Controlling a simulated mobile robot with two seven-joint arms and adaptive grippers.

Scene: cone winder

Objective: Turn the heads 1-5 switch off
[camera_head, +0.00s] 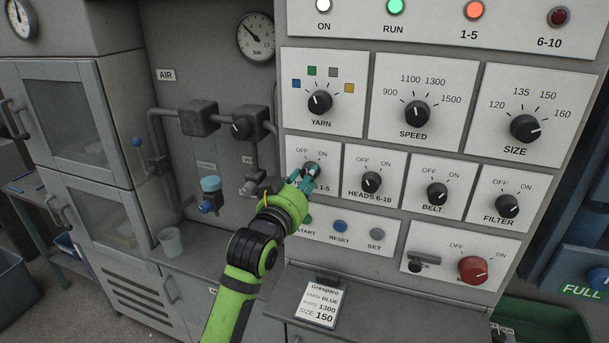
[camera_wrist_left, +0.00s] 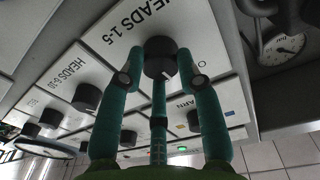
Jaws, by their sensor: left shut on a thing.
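The heads 1-5 switch (camera_head: 311,169) is a dark round knob on a white plate with OFF and ON marks, at the left of the lower switch row. My left gripper (camera_head: 307,179), with teal fingers, is shut on this knob and partly covers it and its label. In the left wrist view the knob (camera_wrist_left: 159,57) sits between the fingertips (camera_wrist_left: 160,72), below the HEADS 1-5 lettering. I cannot tell which mark its pointer faces. The 1-5 lamp (camera_head: 474,10) glows orange-red. My right gripper is not in view.
The heads 6-10 switch (camera_head: 371,182) is close on the right, then the belt (camera_head: 437,193) and filter (camera_head: 507,206) knobs. The start, reset and set buttons (camera_head: 340,227) lie just below. A red knob (camera_head: 472,269) is at lower right. Pipes and valves (camera_head: 210,185) stand left.

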